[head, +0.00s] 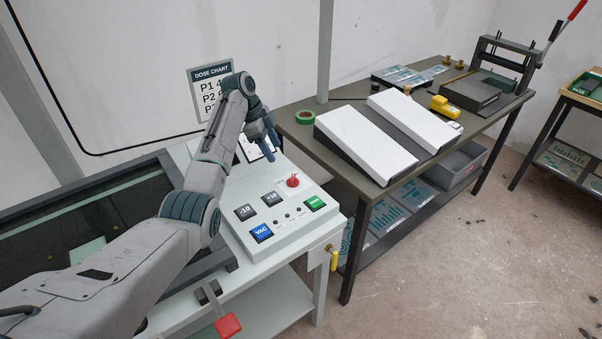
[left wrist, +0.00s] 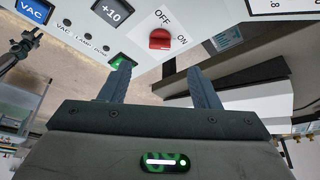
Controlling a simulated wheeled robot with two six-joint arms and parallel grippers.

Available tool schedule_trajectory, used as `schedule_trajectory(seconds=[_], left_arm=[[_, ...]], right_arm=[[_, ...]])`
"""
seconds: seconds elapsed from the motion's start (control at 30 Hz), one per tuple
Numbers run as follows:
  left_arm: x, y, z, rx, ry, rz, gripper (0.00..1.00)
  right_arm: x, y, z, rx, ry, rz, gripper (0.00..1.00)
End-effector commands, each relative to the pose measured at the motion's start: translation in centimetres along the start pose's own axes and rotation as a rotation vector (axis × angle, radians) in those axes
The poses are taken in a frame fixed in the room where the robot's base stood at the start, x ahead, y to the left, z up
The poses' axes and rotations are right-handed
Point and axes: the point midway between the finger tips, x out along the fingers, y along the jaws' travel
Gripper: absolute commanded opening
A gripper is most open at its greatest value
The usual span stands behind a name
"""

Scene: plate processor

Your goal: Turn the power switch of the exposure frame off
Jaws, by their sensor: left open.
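The exposure frame's power switch is a red rotary knob (head: 293,181) on the sloped light control panel (head: 272,222). In the left wrist view the red knob (left wrist: 160,39) sits between the printed words OFF and ON; I cannot tell for sure which word it points to. My left gripper (head: 270,145) is above the back of the panel, pointing down. In the left wrist view my left gripper (left wrist: 158,75) is open and empty, with the knob beyond the gap between its fingertips, apart from them. My right gripper does not show.
The panel also bears -10 and +10 keys, a blue VAC button (head: 261,233) and a green button (head: 315,203). A dark glass-topped frame (head: 95,225) lies left. A red-ended lever (head: 228,325) is at the front. A dark table (head: 330,101) with white sloped boxes stands right.

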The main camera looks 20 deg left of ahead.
Motion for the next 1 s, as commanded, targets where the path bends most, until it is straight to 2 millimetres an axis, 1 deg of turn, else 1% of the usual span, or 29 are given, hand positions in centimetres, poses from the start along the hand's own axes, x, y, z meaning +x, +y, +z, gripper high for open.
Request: schedule_trajectory(seconds=[0.07,0.17,0.33,0.53,0.7,0.83,1.0], left_arm=[[0.0,-0.1,0.1,-0.008,-0.005,0.011,0.56],[0.7,0.0,0.1,-0.009,-0.006,0.016,0.56],[3.5,0.0,0.0,-0.009,-0.004,0.017,0.56],[7.3,0.1,0.0,-0.009,-0.005,0.016,0.56],[9.6,0.1,0.0,-0.007,-0.004,0.013,0.56],[10.4,0.1,0.1,-0.007,-0.004,0.012,0.56],[10.6,0.0,0.1,-0.007,-0.005,0.010,0.56]], right_arm=[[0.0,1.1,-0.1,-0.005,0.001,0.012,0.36],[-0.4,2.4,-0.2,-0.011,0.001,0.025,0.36],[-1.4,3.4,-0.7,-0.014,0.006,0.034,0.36],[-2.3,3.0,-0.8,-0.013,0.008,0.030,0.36],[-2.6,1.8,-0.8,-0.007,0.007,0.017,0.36],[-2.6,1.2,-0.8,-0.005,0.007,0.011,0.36],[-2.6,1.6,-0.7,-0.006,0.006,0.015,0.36]])
